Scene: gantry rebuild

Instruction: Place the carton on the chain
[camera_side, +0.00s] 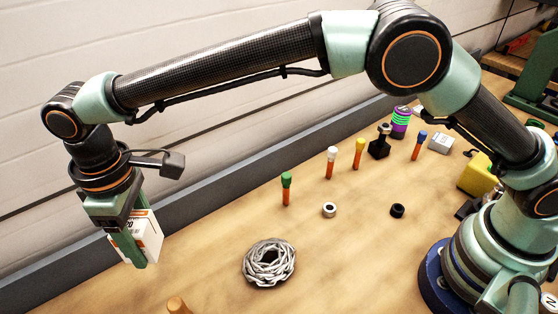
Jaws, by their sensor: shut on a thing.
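My gripper (133,252) is at the left of the view, pointing down, shut on a small white carton (151,232) with orange and dark print. The carton is tilted in the picture and partly hidden behind the green fingers. It appears to be held above the table. The chain (269,263) is a silver coil lying in a ring on the wooden table, to the right of and lower in the picture than the carton. The carton and chain are apart.
On the table (345,270), a green-capped peg (286,188), white-capped peg (330,162), yellow-capped peg (359,153), silver ring (329,210) and black ring (397,211) are behind the chain. An orange-brown rounded object (178,305) is at the bottom edge. A grey rail (215,197) runs along the wall.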

